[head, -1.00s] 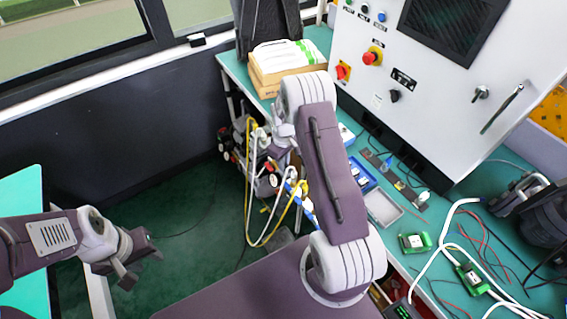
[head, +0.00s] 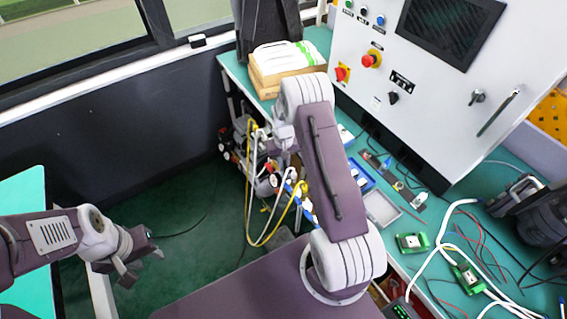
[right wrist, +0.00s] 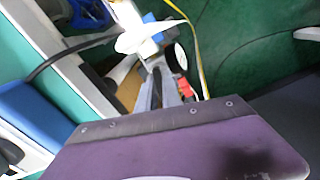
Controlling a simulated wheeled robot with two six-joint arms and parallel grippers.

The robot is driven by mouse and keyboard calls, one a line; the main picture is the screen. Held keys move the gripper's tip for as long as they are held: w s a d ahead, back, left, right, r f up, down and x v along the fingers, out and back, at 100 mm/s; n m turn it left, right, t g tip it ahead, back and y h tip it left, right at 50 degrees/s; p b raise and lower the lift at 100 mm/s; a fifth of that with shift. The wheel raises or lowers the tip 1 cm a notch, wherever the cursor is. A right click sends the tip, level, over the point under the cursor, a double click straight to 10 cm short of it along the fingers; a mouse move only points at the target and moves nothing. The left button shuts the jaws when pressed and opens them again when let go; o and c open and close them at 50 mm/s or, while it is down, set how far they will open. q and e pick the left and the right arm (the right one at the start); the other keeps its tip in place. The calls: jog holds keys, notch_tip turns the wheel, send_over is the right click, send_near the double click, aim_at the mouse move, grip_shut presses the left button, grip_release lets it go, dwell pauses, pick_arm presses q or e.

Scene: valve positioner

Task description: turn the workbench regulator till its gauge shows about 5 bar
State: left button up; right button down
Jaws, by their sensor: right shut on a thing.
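My right gripper (right wrist: 165,88) shows in the right wrist view with its grey fingers close together. It is shut on the regulator, but its hold is mostly hidden behind my purple wrist plate. A small round gauge (right wrist: 180,58) with a white and black body is beside the fingers, and its reading cannot be made out. In the head view my right arm reaches toward the bench's left end and hides the right fingertips. Red, black and white fittings (head: 272,178) show there below the wrist. My left gripper (head: 138,262) is open and empty above the floor at left.
Yellow and white hoses (head: 262,232) hang at the bench's left end. The teal bench (head: 425,235) carries a white control cabinet (head: 420,125), a blue tray (head: 361,175), green modules (head: 411,243) and loose cables. A wooden box (head: 265,80) stands at the back. The green floor (head: 190,225) at left is mostly clear.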

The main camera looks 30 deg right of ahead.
jog(key=shift+m, duration=1.1)
jog(key=c, duration=1.5)
grip_release()
notch_tip(320, 180, up, 9)
jog(key=shift+r, duration=0.1)
